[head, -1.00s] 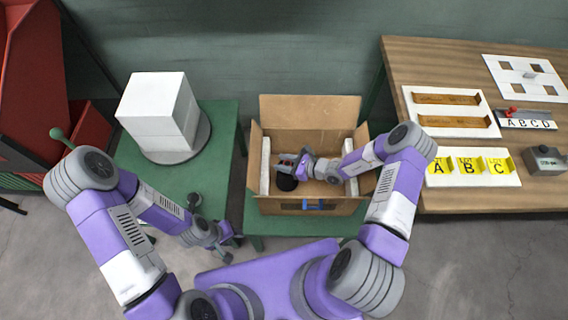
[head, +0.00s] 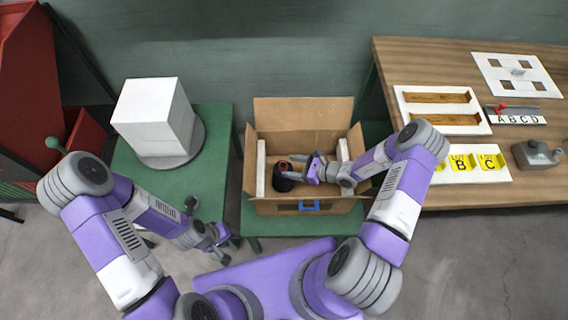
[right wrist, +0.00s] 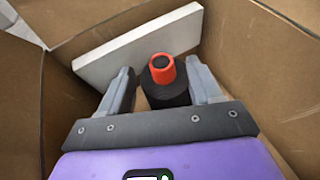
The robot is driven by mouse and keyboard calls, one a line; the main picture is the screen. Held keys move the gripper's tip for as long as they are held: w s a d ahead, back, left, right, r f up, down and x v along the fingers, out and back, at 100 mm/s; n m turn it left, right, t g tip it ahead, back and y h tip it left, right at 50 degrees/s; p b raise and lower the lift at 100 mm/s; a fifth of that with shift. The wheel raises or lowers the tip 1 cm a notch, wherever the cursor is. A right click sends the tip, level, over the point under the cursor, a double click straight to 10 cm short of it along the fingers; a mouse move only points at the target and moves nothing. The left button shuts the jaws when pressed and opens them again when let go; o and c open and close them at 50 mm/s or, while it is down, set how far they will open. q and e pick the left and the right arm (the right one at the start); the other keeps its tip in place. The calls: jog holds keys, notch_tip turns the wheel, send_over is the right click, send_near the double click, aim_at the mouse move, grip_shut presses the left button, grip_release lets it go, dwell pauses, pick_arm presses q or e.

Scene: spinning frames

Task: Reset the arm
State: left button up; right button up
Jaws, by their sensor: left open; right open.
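My right gripper (head: 300,172) is inside the open cardboard box (head: 333,206), low and just right of a black round object with a red top (head: 283,177). In the right wrist view my right gripper (right wrist: 160,85) is open. The black object (right wrist: 165,92) shows between its two fingers, with gaps on both sides at the top; its lower part is hidden. My left gripper (head: 222,240) is open and empty, in front of the green table (head: 214,130), away from the box.
White panels (head: 261,168) line the box's sides. A white block (head: 154,115) stands on a round grey turntable (head: 188,152) at left. A wooden table (head: 430,65) with trays and lettered yellow bins (head: 462,163) is at right. A red cabinet (head: 30,80) stands far left.

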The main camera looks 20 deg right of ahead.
jog(key=shift+v, duration=0.75)
